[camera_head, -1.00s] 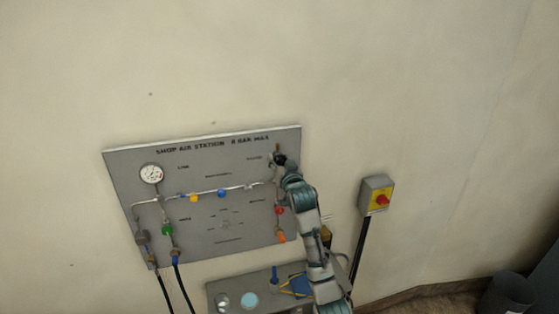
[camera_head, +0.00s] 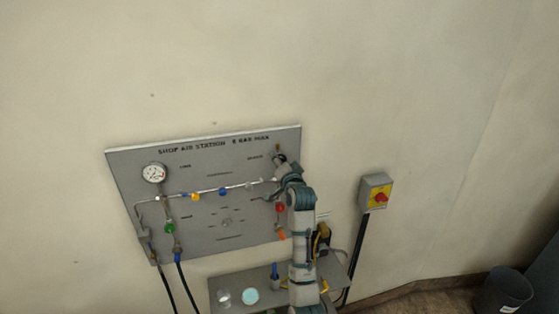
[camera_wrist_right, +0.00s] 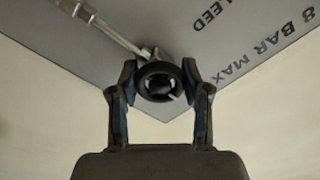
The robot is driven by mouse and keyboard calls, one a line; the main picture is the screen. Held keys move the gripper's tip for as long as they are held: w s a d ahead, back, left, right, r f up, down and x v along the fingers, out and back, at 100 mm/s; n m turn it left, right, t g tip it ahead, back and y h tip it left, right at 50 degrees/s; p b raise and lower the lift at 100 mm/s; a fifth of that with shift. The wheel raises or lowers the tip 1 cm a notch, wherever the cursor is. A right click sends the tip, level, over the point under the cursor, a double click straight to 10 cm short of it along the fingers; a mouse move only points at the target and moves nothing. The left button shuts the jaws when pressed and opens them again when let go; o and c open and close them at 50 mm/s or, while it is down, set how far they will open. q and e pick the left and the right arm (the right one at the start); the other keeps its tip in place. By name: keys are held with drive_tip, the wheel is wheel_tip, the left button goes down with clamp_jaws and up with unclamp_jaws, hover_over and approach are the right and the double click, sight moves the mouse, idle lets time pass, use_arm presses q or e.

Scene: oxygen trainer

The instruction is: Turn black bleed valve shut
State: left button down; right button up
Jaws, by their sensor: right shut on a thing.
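The black bleed valve knob (camera_wrist_right: 160,82) shows in the right wrist view as a round black ring, at the end of a metal pipe near the "BLEED" lettering. My right gripper (camera_wrist_right: 160,84) has one finger on each side of the knob and is shut on it. In the head view my right gripper (camera_head: 283,165) is at the upper right of the grey panel (camera_head: 220,165), and my arm and gripper mostly hide the knob there. My left gripper is not in view.
The panel carries a gauge (camera_head: 154,173), a green knob (camera_head: 170,228), a yellow knob (camera_head: 195,196), a blue knob (camera_head: 223,191) and a red knob (camera_head: 280,208). A shelf (camera_head: 236,285) stands below.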

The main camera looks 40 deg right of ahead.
drive_tip(key=shift+f, duration=0.4)
drive_tip(key=o, duration=1)
drive_tip(key=shift+o, duration=0.8)
drive_tip(key=shift+w+d+r, duration=0.1)
drive_tip(key=shift+r, duration=0.05)
drive_tip(key=v, duration=1.2)
drive_tip(key=shift+w, duration=0.1)
